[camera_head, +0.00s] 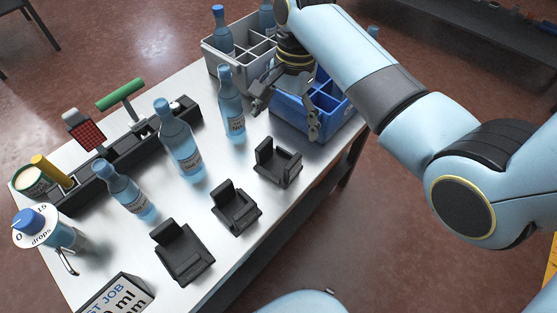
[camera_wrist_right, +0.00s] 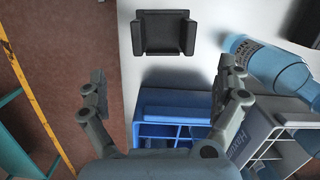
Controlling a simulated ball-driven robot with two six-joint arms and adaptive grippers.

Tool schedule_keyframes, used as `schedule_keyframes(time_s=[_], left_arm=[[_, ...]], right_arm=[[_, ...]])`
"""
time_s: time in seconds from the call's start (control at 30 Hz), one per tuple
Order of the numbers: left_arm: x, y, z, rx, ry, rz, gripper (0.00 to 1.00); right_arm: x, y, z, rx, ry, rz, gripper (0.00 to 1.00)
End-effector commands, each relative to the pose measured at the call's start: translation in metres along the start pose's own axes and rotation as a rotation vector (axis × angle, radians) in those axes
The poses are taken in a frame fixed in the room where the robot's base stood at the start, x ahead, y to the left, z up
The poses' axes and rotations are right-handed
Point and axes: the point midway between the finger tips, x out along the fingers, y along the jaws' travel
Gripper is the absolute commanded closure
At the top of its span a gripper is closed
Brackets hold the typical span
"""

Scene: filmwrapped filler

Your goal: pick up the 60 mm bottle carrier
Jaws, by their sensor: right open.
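Three black U-shaped carriers stand in a row on the white table: a near one (camera_head: 183,254), a middle one (camera_head: 236,208) and a far one (camera_head: 278,163). I see no size mark on any, so I cannot tell which is the 60 mm one. The far one also shows at the top of the right wrist view (camera_wrist_right: 166,48). My right gripper (camera_head: 286,118) is open and empty, over the blue crate (camera_head: 330,103). In the wrist view its fingers (camera_wrist_right: 166,88) are spread below the far carrier, apart from it. My left gripper is not in view.
Several blue bottles stand left of the carriers, one (camera_head: 231,105) near the blue crate. A grey divided crate (camera_head: 213,62) holds bottles at the back. A black rack (camera_head: 125,155) with tools runs along the left. A lettered box (camera_head: 118,298) stands at the front edge.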

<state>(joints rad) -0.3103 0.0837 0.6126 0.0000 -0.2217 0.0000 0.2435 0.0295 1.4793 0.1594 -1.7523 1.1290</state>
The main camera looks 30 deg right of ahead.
Motion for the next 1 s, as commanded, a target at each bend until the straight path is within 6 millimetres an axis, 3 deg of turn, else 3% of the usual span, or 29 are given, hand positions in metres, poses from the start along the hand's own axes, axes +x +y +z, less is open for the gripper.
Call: schedule_keyframes(time_s=[0.07,0.33,0.53,0.8,1.0], left_arm=[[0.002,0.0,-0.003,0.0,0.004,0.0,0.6],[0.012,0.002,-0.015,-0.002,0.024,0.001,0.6],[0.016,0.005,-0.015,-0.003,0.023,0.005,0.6],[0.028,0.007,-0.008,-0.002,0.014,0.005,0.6],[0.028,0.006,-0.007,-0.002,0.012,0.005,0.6]], right_arm=[[0.0,-0.005,0.001,0.03,-0.012,0.008,0.0],[0.043,-0.006,0.002,0.042,-0.016,0.01,0.0],[0.059,-0.006,0.003,0.04,-0.015,0.01,0.0],[0.099,-0.007,0.004,0.04,-0.014,0.01,0.0],[0.103,-0.007,0.004,0.039,-0.013,0.007,0.0]])
